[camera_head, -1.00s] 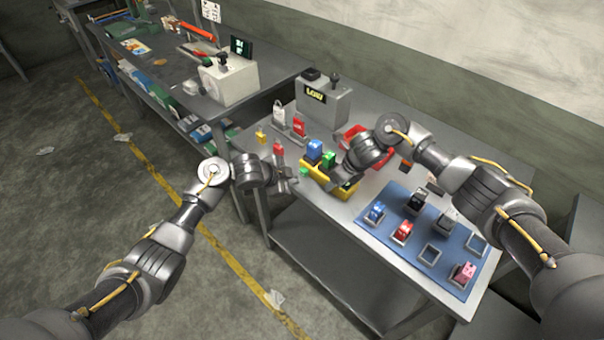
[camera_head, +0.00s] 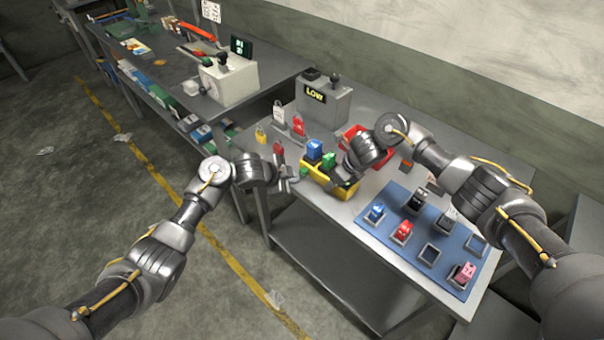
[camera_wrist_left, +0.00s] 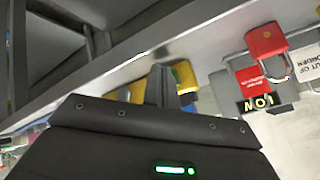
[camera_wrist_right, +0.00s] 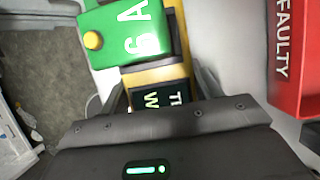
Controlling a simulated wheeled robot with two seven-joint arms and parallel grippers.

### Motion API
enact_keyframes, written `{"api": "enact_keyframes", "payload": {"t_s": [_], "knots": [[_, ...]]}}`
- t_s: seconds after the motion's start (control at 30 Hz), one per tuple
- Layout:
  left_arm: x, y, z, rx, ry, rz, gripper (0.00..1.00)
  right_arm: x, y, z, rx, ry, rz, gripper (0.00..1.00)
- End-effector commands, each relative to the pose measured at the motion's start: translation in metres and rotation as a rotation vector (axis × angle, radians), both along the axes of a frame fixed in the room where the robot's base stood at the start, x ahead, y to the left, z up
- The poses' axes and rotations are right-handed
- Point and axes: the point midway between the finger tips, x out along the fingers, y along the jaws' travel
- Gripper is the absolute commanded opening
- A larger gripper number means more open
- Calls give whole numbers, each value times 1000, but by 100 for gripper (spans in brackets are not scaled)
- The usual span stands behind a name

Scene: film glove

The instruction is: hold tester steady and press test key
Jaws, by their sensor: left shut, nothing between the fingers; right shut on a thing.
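In the right wrist view the green block (camera_wrist_right: 125,52) reads "6 A" and has a round yellow knob (camera_wrist_right: 93,40); a dark label (camera_wrist_right: 160,97) is partly covered. My right gripper (camera_wrist_right: 165,85) is shut on the yellow tester (camera_wrist_right: 183,72). My left gripper (camera_head: 287,184) is shut and empty just left of the tester. In the left wrist view its closed fingers (camera_wrist_left: 160,85) overlap yellow (camera_wrist_left: 184,77); contact cannot be told.
A grey box (camera_head: 324,105) with a "LOW" display stands behind. A red bin (camera_head: 377,153) is behind my right gripper. A blue mat (camera_head: 376,234) with several coloured blocks lies to the right. Open floor lies to the left.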

Motion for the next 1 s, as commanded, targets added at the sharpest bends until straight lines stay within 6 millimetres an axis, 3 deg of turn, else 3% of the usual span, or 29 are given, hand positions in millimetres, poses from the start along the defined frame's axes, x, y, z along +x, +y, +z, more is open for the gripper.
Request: {"api": "enact_keyframes", "payload": {"t_s": [1.0], "knots": [[7, -8, 0, 0, 1, 1, 0, 1, 0, 1, 1, -1, 0, 25]]}}
